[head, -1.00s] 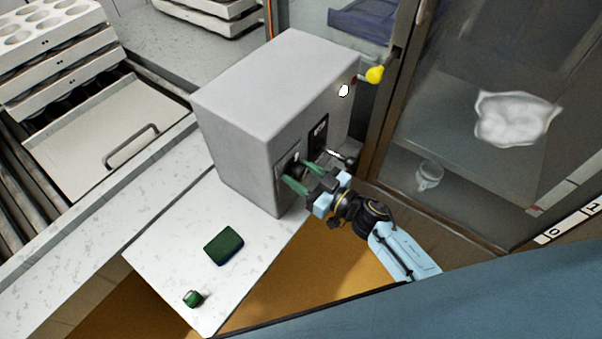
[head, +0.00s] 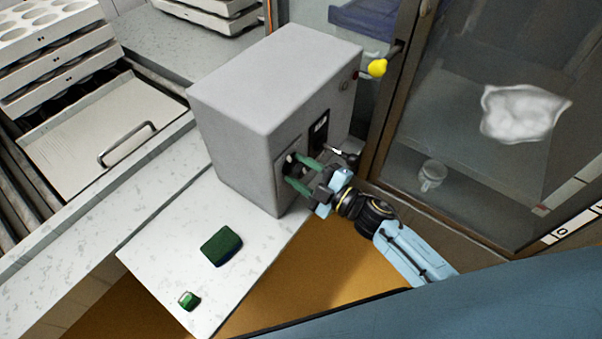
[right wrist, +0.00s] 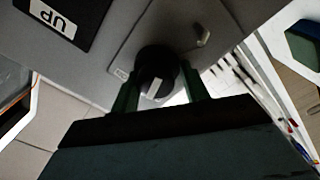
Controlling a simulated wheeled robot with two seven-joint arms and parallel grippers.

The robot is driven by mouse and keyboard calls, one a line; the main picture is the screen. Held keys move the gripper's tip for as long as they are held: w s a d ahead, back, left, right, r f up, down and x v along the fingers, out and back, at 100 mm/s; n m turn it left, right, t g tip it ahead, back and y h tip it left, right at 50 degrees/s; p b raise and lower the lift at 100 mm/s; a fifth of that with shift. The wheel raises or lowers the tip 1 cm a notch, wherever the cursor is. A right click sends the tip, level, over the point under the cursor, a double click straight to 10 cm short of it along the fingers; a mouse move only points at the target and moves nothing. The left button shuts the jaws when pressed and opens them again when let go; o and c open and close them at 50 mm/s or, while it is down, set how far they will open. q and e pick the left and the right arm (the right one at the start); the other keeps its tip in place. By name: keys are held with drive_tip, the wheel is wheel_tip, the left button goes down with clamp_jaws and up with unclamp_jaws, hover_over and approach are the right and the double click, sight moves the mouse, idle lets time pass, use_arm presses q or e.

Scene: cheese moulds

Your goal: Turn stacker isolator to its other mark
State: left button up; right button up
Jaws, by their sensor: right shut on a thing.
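The stacker isolator is a round black knob (head: 290,164) on the front plate of a grey box (head: 262,85). My right gripper (head: 299,174) has its green fingers on either side of the knob and is shut on it. In the right wrist view, the knob (right wrist: 157,62) sits between the two fingertips, with a pale pointer mark on it. The plate's marks around the knob are partly hidden and too small to read. My left gripper is not in view.
A green block (head: 221,246) and a small green item (head: 189,300) lie on the white counter (head: 165,250).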

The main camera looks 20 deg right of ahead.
drive_tip(key=n, duration=0.1)
drive_tip(key=n+b, duration=0.1)
drive_tip(key=n, duration=0.1)
drive_tip(key=n+b, duration=0.1)
drive_tip(key=n, duration=0.1)
drive_tip(key=shift+w+d+r, duration=0.2)
drive_tip(key=shift+w+r, duration=0.1)
drive_tip(key=shift+r, duration=0.05)
drive_tip(key=shift+n, duration=0.5)
drive_tip(key=o, duration=0.8)
drive_tip(key=shift+s+r, duration=0.1)
drive_tip(key=shift+s+f, duration=0.15)
drive_tip(key=shift+f, duration=0.15)
drive_tip(key=b+v, duration=0.1)
drive_tip(key=v, duration=1.2)
drive_tip(key=shift+d+f, duration=0.1)
drive_tip(key=shift+d, duration=0.05)
